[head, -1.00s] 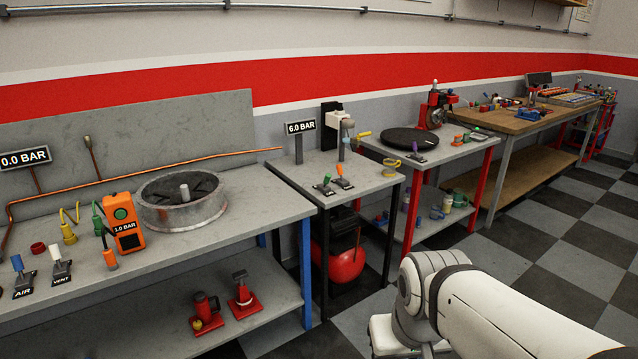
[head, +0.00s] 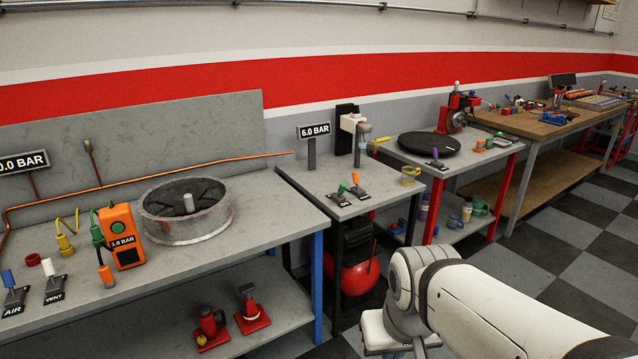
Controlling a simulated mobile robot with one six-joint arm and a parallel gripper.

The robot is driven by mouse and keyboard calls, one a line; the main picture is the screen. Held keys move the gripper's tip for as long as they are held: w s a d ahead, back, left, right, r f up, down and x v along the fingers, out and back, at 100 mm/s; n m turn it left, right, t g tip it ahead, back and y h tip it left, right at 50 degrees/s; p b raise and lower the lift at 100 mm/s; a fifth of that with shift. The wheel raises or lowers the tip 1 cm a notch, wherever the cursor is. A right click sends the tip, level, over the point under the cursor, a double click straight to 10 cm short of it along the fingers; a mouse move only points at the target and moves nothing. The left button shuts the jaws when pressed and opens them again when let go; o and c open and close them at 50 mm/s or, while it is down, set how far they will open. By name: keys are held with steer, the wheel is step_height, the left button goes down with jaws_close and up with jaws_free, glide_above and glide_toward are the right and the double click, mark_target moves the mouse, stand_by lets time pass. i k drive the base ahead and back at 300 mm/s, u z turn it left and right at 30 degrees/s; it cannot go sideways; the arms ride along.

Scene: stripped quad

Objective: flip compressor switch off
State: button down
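Two lever switches stand on the small grey table (head: 318,172) in the middle: one with a green handle (head: 342,188) and one with an orange handle (head: 355,178). Their labels are too small to read, so I cannot tell which is the compressor switch. A sign (head: 314,131) behind them reads 6.0 BAR. A red tank (head: 358,272), likely the compressor, sits under this table, partly hidden by the table legs. My white arm shows at the lower right, in front of the tables. My gripper is outside the picture.
The left workbench (head: 285,218) holds a round metal drum (head: 160,232), an orange 1.0 BAR device (head: 122,235), and AIR (head: 12,290) and VENT (head: 55,285) levers. A table with a black disc (head: 429,145) stands to the right. Checkered floor (head: 560,270) is open at the right.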

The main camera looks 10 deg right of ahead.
mark_target(341, 190)
steer(key=u, duration=0.1)
steer(key=i, duration=1.9)
steer(key=z, duration=0.45)
